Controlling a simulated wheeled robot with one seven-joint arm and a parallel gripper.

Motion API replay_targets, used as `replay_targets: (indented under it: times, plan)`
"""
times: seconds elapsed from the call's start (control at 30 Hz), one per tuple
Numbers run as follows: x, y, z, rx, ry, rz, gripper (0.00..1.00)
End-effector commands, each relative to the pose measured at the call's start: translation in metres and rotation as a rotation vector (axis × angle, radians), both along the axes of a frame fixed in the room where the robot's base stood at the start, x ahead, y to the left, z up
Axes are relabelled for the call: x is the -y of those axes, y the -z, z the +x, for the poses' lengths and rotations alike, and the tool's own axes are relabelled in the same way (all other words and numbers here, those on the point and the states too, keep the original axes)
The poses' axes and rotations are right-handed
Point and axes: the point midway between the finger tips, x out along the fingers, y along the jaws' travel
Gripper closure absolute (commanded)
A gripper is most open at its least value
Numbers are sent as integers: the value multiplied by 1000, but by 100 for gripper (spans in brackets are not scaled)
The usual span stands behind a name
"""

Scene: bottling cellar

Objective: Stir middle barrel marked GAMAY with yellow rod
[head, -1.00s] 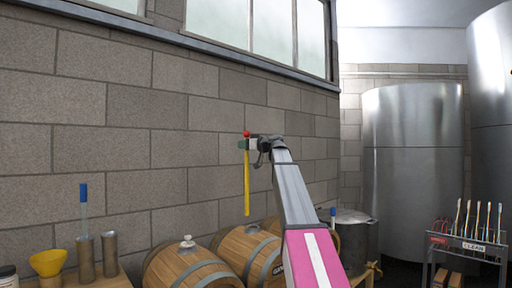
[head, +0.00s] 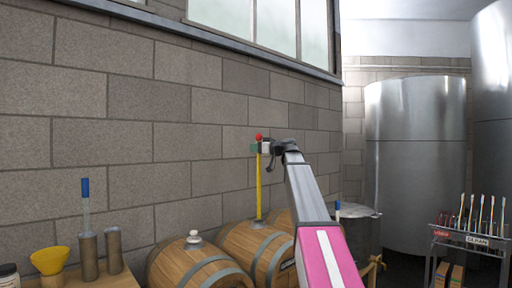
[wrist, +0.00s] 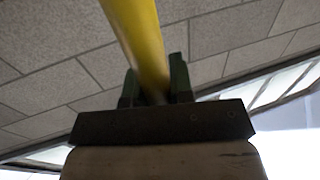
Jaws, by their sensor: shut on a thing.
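My gripper (head: 262,147) is shut on the yellow rod (head: 259,185) just below its red knob (head: 259,137). The rod hangs upright. Its lower end meets the top of the middle barrel (head: 235,240) at a dark ring (head: 258,224); I cannot tell whether the tip is inside the hole. The barrel's dark label (head: 287,265) is mostly hidden behind my arm, so its word is not readable. In the wrist view the yellow rod (wrist: 142,40) runs between the two dark green fingers (wrist: 155,88).
The left barrel (head: 190,265) has a white bung (head: 194,238). A yellow funnel (head: 49,260) and metal cylinders stand on a bench at left. A brush rack (head: 470,240) is at right. The block wall is close behind.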

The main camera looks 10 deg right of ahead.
Motion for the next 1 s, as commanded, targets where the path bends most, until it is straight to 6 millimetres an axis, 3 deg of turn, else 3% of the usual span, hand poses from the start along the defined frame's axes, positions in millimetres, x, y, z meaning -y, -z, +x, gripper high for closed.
replay_targets:
  times: [1.0]
  plan:
    - [0,6,0,0,0,0,99]
